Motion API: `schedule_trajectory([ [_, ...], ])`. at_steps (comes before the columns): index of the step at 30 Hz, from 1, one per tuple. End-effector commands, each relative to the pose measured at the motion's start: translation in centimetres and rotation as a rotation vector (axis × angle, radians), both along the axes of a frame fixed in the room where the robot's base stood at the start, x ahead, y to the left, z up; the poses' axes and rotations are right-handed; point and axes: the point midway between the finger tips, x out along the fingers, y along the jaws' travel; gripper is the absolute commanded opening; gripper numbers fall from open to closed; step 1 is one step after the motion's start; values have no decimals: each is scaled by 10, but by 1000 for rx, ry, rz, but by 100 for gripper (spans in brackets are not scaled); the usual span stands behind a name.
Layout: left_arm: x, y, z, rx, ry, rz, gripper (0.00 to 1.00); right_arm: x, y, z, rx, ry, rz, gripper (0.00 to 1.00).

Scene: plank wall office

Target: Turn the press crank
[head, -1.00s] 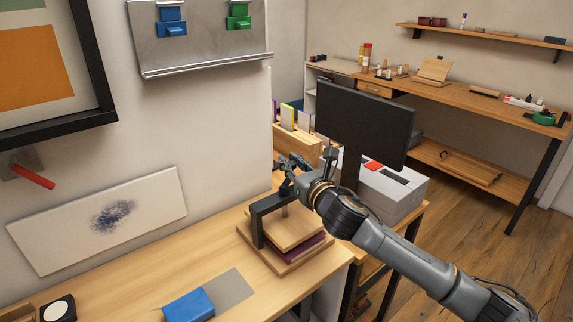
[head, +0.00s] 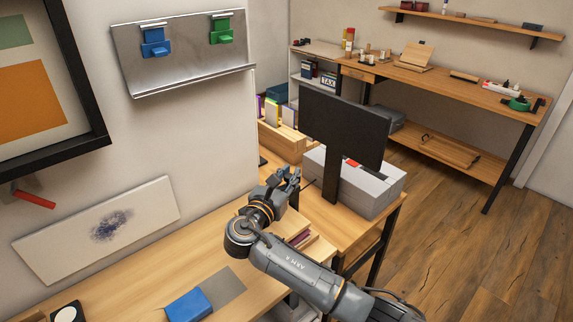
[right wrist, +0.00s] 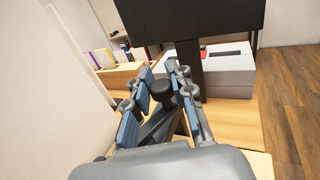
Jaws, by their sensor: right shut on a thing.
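The press stands at the right end of the wooden desk, mostly hidden behind my right arm in the head view. Only the edges of its wooden boards (head: 303,238) show, with a dark reddish layer between them. My right gripper (head: 287,180) is above the press, pointing away toward the monitor. In the right wrist view the dark round crank knob (right wrist: 162,92) sits between the fingers of my right gripper (right wrist: 165,78), which are shut on it. A dark bar (right wrist: 160,125) shows below the knob. My left gripper is not in view.
A black monitor (head: 343,130) and a grey-white box (head: 370,188) stand just beyond the gripper. A wooden organizer (head: 283,140) is behind it, near the wall. A blue block (head: 188,305) lies on the front desk. The desk left of the press is mostly clear.

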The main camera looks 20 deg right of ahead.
Motion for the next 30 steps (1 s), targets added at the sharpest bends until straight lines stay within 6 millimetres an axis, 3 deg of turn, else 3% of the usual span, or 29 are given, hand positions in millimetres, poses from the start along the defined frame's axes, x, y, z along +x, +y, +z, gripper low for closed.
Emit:
schedule_trajectory([
  [9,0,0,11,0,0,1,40,-13,6,-1,4,5,-297,0],
  [18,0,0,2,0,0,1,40,-24,10,-3,3,4,-554,0],
  [30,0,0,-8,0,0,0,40,-31,14,-2,2,4,-728,0],
])
